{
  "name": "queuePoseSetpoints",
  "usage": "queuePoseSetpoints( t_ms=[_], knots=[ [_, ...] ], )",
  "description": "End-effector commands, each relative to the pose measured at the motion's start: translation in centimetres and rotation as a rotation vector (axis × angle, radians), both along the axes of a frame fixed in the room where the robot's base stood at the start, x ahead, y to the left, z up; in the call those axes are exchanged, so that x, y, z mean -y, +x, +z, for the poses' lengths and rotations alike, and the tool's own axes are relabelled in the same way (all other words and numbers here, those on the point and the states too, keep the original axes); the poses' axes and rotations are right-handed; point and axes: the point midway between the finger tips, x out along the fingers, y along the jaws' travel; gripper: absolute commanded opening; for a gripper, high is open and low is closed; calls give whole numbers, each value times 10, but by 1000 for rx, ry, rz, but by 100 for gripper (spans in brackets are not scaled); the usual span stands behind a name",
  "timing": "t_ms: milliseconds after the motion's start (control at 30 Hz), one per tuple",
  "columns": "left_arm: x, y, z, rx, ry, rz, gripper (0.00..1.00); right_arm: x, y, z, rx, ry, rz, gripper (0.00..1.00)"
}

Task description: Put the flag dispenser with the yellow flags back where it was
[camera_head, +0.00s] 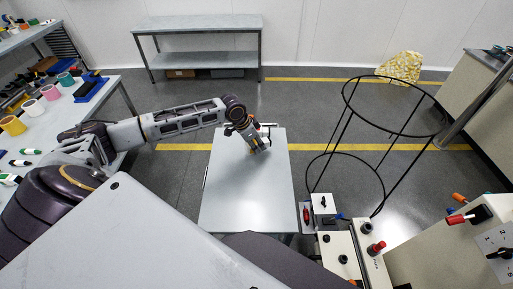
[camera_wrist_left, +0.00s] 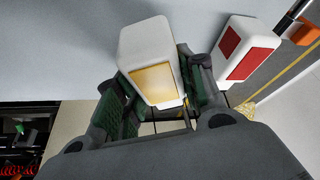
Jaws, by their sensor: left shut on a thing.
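The flag dispenser with the yellow flags (camera_wrist_left: 155,82) is a white block with a yellow face. In the left wrist view it sits between the two fingers of my left gripper, which is shut on it. In the head view my left gripper (camera_head: 258,148) is over the far part of the light grey table (camera_head: 245,195), and the dispenser is mostly hidden there. I cannot tell whether it touches the tabletop. A second white dispenser with red panels (camera_wrist_left: 246,50) is just right of the gripper in the left wrist view. My right gripper is not in view.
The near and middle tabletop is bare. A black wire hoop stand (camera_head: 345,150) and switch boxes (camera_head: 340,250) stand to the right. A side table (camera_head: 75,115) with several cups and bins is at the left. A grey shelf bench (camera_head: 195,24) stands behind.

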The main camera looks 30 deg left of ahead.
Motion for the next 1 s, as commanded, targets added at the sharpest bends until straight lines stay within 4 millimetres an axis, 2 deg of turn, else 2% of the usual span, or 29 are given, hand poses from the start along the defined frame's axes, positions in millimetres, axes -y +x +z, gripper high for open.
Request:
queuePoseSetpoints(
  t_ms=[267,667,700,867,1000],
  knots=[
    [1,0,-26,0,-1,0,15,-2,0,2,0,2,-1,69],
    [0,0,-29,0,0,0,15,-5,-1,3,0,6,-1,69],
    [0,0,-29,0,0,0,41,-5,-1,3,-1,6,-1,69],
    [0,0,-29,0,0,0,60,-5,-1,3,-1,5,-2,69],
    [0,0,-29,0,0,0,60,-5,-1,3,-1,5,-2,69]
  ],
)
